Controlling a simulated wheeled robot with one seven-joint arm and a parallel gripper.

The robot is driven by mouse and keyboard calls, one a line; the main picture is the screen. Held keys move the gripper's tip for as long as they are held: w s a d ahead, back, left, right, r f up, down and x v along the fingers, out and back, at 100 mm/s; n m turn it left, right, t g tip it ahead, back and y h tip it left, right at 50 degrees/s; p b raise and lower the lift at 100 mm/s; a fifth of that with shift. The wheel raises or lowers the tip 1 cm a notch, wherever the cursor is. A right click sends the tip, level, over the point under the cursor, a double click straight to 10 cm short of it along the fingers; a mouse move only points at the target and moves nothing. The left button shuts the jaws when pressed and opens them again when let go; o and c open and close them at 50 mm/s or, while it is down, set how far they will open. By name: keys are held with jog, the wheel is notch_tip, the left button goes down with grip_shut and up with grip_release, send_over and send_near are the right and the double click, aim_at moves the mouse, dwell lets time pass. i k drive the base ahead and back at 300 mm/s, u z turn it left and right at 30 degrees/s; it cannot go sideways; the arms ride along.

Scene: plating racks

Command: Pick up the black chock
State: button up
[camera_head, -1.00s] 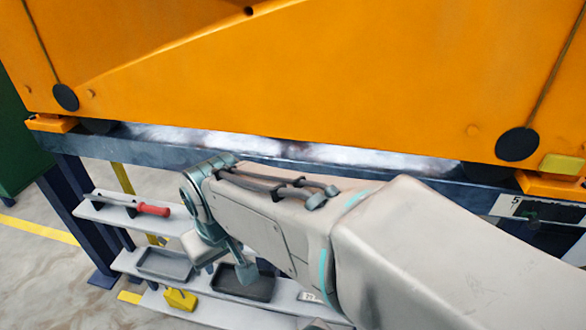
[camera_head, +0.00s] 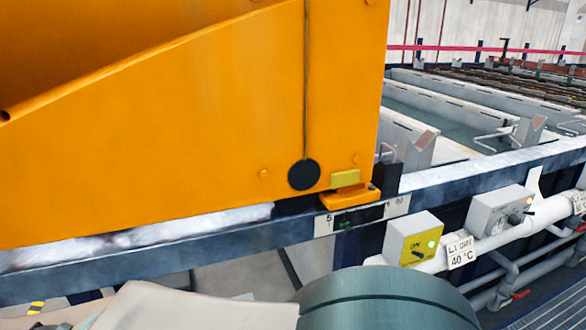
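I cannot make out a black chock with certainty. A dark shape (camera_head: 294,205) sits under the lower edge of the orange machine (camera_head: 200,110), on the blue rail (camera_head: 230,246). It is mostly hidden in shadow, and I cannot tell whether it is a wheel or a chock. A dark upright block (camera_head: 391,178) stands on the rail just right of the machine's orange foot (camera_head: 349,195). My gripper is out of view; only part of my arm shows along the bottom edge.
A grey box with a yellow face (camera_head: 412,240) and another grey box (camera_head: 499,214) with a dial stand by white pipes (camera_head: 545,212) at the right. A label reading 40 °C (camera_head: 461,252) hangs there. Open tanks (camera_head: 455,118) lie behind the rail.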

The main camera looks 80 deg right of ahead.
aim_at(386, 175)
jog(key=z, duration=5.35)
jog(key=i, duration=1.2)
jog(key=u, duration=2.3)
